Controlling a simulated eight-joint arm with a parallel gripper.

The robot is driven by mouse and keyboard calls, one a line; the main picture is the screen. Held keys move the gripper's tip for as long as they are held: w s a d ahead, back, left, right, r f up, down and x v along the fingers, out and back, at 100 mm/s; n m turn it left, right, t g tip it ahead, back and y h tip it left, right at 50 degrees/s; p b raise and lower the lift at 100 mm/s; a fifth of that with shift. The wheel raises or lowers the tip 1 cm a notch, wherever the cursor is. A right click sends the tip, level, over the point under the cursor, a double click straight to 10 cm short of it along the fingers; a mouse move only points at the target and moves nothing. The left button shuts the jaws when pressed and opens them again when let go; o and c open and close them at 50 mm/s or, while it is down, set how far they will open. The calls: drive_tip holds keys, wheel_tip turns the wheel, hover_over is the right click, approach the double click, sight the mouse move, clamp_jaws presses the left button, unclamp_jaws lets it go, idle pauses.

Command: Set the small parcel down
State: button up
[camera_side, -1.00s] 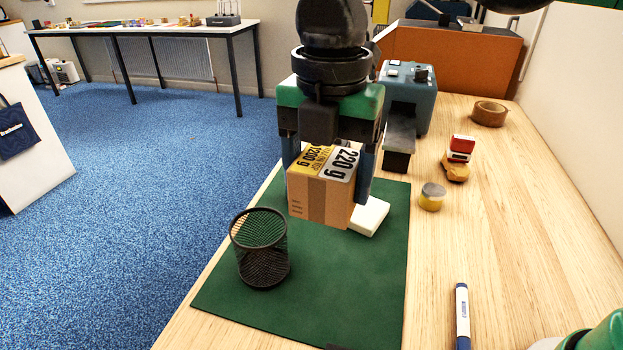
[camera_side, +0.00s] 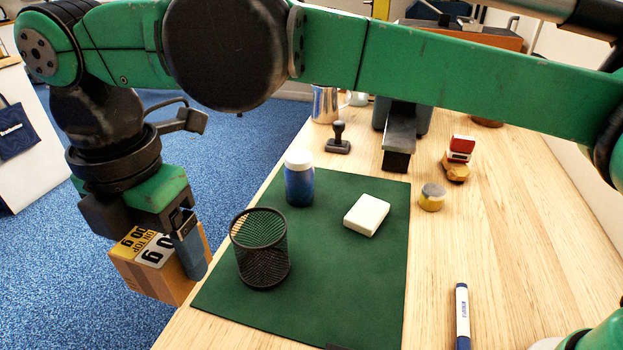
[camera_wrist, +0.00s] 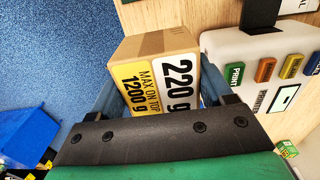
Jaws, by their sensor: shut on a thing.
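The small parcel (camera_side: 158,262) is a brown cardboard box with yellow and white labels reading "1200 g" and "220 g". My gripper (camera_side: 172,250) is shut on it, with a blue finger along its right side in the side view. In that view the parcel is at the left, tilted, in front of the blue floor and the table's left edge. The wrist view also shows the parcel (camera_wrist: 160,75) between both fingers, its labels facing the camera. No surface is seen touching its underside.
A black mesh cup (camera_side: 260,250), a blue white-capped jar (camera_side: 299,183) and a white block (camera_side: 367,215) stand on the green mat (camera_side: 340,290). A marker (camera_side: 462,315) lies to the right. The wrist view shows a pale device with buttons (camera_wrist: 250,55) beside the parcel.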

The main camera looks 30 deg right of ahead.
wheel_tip(320, 180, down, 17)
drive_tip(key=shift+r, duration=0.2)
drive_tip(key=shift+f, duration=0.15)
drive_tip(key=o, duration=1.4)
